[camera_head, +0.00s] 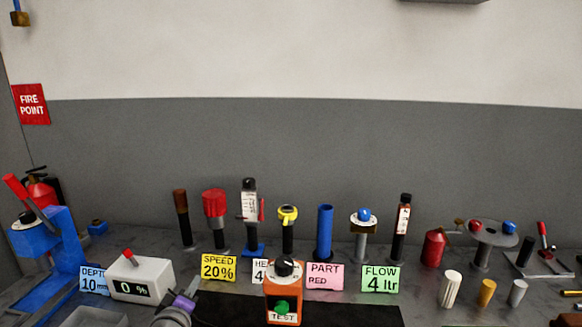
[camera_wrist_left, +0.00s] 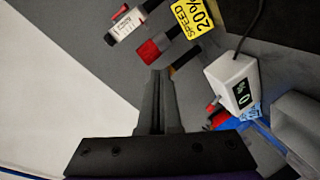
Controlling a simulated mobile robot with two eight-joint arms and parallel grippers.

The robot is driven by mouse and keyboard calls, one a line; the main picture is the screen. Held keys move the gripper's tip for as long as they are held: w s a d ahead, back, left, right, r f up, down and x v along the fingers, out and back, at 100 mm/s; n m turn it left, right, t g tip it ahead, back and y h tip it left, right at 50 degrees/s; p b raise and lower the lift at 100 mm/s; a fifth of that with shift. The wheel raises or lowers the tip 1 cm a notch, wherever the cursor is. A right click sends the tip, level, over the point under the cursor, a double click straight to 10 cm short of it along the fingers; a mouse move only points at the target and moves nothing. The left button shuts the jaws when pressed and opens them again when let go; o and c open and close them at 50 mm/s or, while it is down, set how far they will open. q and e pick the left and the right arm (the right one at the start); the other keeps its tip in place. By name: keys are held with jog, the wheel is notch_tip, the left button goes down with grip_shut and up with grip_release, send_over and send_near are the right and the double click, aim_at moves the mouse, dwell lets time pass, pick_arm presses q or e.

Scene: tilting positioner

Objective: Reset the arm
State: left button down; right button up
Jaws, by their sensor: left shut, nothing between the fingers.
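My left gripper (camera_head: 192,285) reaches in low at the left of centre in the head view, with a purple band and a grey wrist, in front of the white box. In the left wrist view its two dark fingers (camera_wrist_left: 158,100) are together with nothing between them. They point toward the bench's row of posts, near the red-topped post (camera_wrist_left: 150,50). I cannot tell the exact gap to it. My right gripper is in neither view.
The white box (camera_head: 142,278) reads 0 % and has a red lever. A blue lever device (camera_head: 65,240) stands left. Several posts with cards, including the yellow SPEED card (camera_head: 219,267), line the bench. An orange TEST box (camera_head: 284,300) stands front centre; small cylinders are at right.

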pick_arm(q)
jog(key=s+d+f+m+g+h+p, duration=0.1)
jog(key=s+d+f+m+g+h, duration=0.3)
jog(key=s+d+m, duration=0.5)
jog(key=s+a+f+m+g+y+p, duration=0.1)
jog(key=s+f+g, duration=0.2)
jog(key=s, duration=0.6)
jog(key=s+a+f+m+g+y, duration=0.2)
jog(key=s+f+g, duration=0.1)
jog(key=s+f, duration=0.5)
jog(key=shift+s+a+p, duration=0.2)
jog(key=shift+s+p, duration=0.15)
jog(key=shift+s, duration=0.6)
